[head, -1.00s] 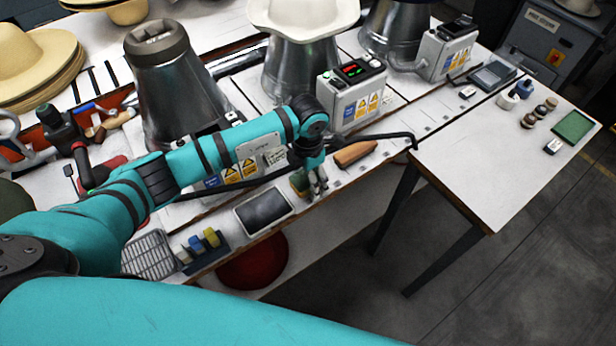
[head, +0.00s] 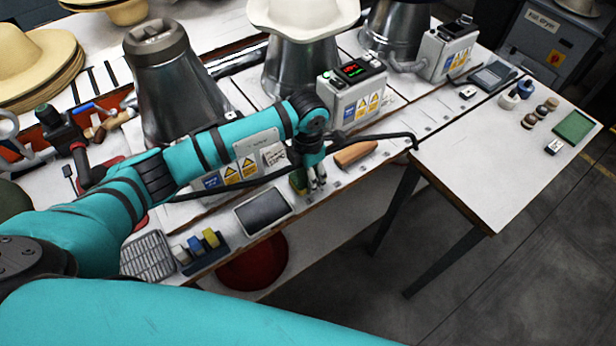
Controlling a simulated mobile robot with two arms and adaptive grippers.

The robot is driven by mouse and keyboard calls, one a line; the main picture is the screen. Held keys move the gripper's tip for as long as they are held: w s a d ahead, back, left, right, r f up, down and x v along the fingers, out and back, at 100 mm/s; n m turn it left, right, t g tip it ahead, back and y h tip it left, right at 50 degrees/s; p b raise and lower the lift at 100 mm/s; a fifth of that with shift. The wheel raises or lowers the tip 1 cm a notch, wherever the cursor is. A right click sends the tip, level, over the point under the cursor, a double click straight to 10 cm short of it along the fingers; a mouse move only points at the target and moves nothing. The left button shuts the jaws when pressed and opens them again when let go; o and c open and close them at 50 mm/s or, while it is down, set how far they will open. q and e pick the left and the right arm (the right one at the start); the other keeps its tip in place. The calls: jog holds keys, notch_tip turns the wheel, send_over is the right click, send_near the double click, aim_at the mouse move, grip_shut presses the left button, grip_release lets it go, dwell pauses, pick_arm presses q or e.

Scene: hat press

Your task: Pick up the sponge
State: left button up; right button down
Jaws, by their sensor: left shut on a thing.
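The sponge (head: 298,181) is a small green block with a paler yellowish part, at the front edge of the white workbench. It lies between a grey tablet-like pad and an orange-brown block. My left gripper (head: 317,185) points down at the sponge from above and is shut on it, with the dark fingers at its right side. The fingers and wrist partly hide the sponge, and I cannot tell whether it is clear of the bench. My right gripper is out of view.
The orange-brown block (head: 355,153) and a dark cable (head: 375,138) lie to the right of the gripper. The grey pad (head: 263,209) lies to its left. A control box (head: 351,94) and metal hat-press cones (head: 180,90) stand behind. The side table (head: 500,175) is mostly clear.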

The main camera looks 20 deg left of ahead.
pick_arm(q)
notch_tip(320, 180, up, 2)
jog(key=shift+w+r+b, duration=0.1)
jog(key=shift+r+b, duration=0.05)
jog(key=shift+b, duration=0.3)
jog(key=s+d+b, duration=0.1)
jog(key=s+d, duration=0.2)
jog(key=s, duration=0.4)
jog(key=s+d+r+b, duration=0.1)
jog(key=s+d+b, duration=0.1)
jog(key=s+d, duration=0.2)
jog(key=shift+s+d+r, duration=0.25)
jog(key=shift+s+r, duration=0.05)
jog(key=shift+s, duration=1.4)
